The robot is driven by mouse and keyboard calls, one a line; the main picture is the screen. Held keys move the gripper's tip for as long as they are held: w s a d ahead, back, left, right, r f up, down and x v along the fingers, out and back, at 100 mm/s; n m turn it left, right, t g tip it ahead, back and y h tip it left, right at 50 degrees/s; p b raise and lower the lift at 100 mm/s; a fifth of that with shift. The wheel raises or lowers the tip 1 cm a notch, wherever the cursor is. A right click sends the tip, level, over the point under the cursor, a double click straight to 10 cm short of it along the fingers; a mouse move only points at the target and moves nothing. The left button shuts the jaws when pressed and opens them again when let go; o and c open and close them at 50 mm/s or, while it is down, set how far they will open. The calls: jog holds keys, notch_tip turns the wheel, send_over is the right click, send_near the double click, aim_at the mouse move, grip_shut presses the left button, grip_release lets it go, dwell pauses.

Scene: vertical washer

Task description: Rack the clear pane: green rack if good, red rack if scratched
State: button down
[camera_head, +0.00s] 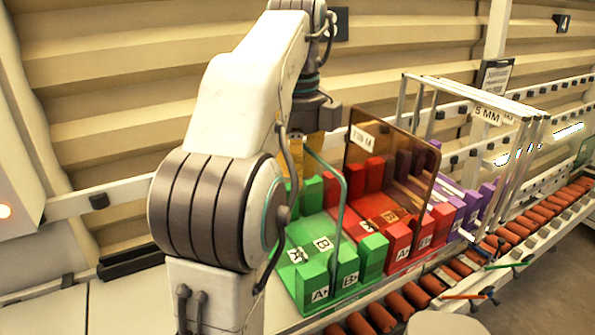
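The clear pane (326,180), with a thin greenish edge, stands upright at the green rack (297,272). Its near edge comes down between the front blocks marked A and B. The red rack (396,262) is just to the right, with a brown-tinted pane (385,165) standing in it. My gripper (312,145) points down at the top of the clear pane, at its far left part. Yellow parts show beneath the wrist, but my arm hides much of the fingers. I cannot tell whether they touch the pane. Any scratch is too small to see.
A roller conveyor (455,300) runs along the front. White surface (125,305) at lower left is mostly clear.

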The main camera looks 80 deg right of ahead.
jog(key=shift+f, duration=0.3)
dwell(0.4)
jog(key=c, duration=1.3)
grip_release()
jog(key=shift+c, duration=0.2)
